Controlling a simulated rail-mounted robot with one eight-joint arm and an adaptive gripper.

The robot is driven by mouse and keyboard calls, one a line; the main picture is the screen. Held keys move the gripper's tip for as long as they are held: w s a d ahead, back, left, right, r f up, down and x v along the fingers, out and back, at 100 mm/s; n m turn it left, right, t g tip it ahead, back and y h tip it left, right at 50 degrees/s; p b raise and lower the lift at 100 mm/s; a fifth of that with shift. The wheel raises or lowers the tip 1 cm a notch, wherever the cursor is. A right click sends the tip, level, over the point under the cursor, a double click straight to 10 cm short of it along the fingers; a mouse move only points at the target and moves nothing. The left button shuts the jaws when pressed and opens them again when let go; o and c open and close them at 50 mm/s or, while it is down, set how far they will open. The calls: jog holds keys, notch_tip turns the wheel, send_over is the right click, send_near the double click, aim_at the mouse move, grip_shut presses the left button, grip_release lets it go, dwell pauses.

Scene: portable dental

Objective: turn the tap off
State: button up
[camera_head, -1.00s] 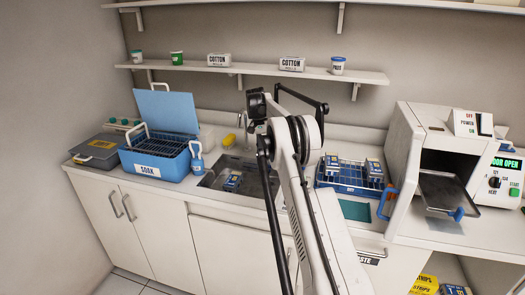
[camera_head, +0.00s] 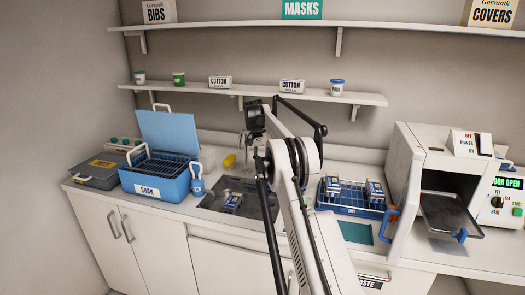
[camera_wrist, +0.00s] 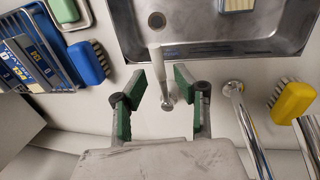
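In the wrist view, my gripper (camera_wrist: 162,88) is open, with its green-padded fingers spread apart. Between and beyond them is a pale, narrow tap lever (camera_wrist: 161,72) with a round metal base, pointing toward the sink. I see no clear contact between fingers and lever. A chrome tap pipe (camera_wrist: 236,92) stands just right of the fingers. The steel sink (camera_wrist: 205,48) with its drain lies at the top. In the head view, my arm and wrist hide the lever and fingers above the sink (camera_head: 213,203). I cannot tell whether water runs.
In the wrist view, a yellow brush (camera_wrist: 292,102) lies right of the tap and a blue brush (camera_wrist: 86,62) lies left. The head view shows a blue soak box (camera_head: 160,186) left of the sink, a blue rack (camera_head: 347,209) right, and a shelf (camera_head: 205,91) above.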

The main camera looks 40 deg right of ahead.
notch_tip(320, 180, up, 8)
jog(key=w+a, duration=0.1)
dwell(0.4)
dwell(0.5)
